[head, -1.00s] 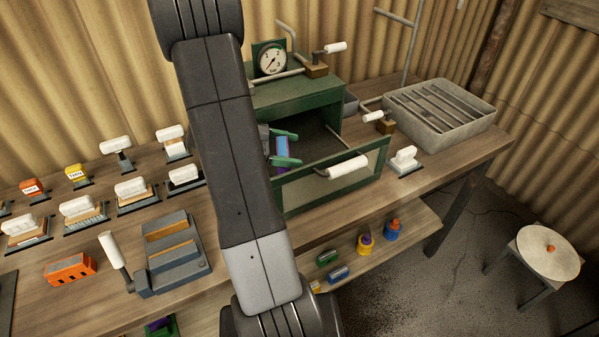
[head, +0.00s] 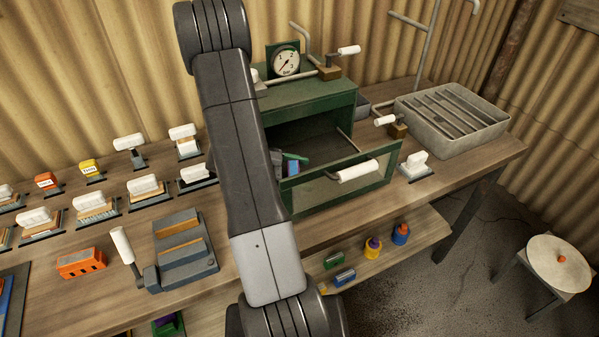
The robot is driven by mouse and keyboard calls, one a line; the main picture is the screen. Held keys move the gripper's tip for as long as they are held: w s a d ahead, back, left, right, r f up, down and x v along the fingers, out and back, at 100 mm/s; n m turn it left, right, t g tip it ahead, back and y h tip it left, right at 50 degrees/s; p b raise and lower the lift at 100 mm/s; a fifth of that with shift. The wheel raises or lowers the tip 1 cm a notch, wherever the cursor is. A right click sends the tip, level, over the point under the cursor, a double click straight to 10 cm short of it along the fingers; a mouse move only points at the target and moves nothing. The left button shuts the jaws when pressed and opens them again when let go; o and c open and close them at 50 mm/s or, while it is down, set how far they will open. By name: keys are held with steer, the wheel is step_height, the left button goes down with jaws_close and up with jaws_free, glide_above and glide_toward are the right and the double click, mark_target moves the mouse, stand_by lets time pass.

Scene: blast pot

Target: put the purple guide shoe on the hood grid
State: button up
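One green fingertip shows above the shoe. My gripper appears shut on it, though my arm and the panel edge hide much of the grip. The hood grid is most likely the row of grey bars (head: 452,112) in the grey tray at the back right. The bars look bare. My gripper is well to their left.
The green box (head: 310,100) carries a gauge and has its front panel (head: 335,185) out, with a white handle (head: 357,171). A white-handled block (head: 414,165) stands between box and tray. White-handled tools crowd the bench's left. Several small parts lie on the lower shelf.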

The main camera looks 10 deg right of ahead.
steer(key=shift+f, duration=0.1)
steer(key=o, duration=1)
steer(key=b+v, duration=0.1)
steer(key=v, duration=1.1)
steer(key=shift+r+b, duration=0.2)
steer(key=shift+b, duration=0.2)
